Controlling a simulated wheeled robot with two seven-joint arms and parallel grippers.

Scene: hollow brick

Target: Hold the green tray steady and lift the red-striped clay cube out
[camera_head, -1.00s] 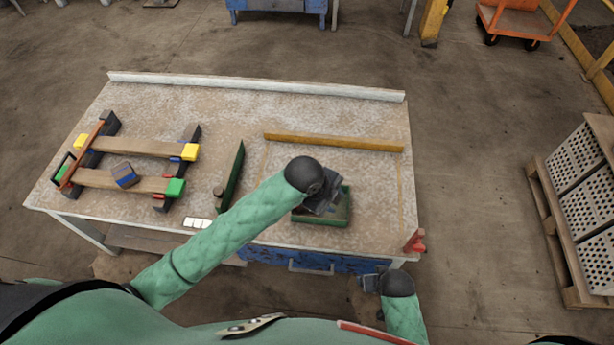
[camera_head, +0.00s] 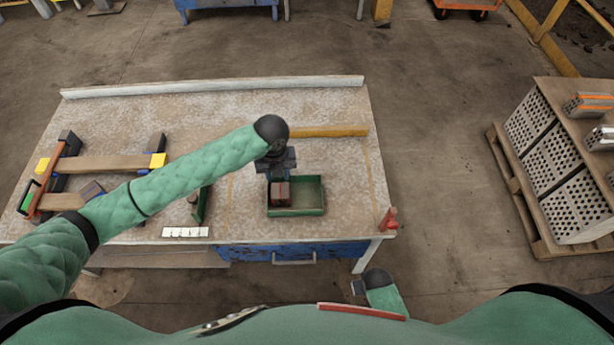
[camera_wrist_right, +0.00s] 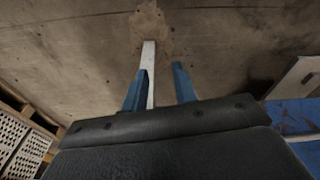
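The green tray (camera_head: 313,208) stands on the table's right half, near the front edge. The red-striped clay cube (camera_head: 281,194) is at the left end of the tray, dark reddish with a lighter stripe. My left gripper (camera_head: 278,176) points down at the cube's back side and overlaps it in the head view. Its fingertips are too small and dark to show whether they grip the cube. My right gripper (camera_head: 358,287) is low in front of the table, away from the tray. In the right wrist view its two blue fingers (camera_wrist_right: 160,88) are apart with nothing held.
A wooden strip (camera_head: 330,131) lies behind the tray. A red object (camera_head: 388,220) is at the front right corner. A pallet of perforated bricks (camera_head: 560,170) stands right. The table behind the strip is clear.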

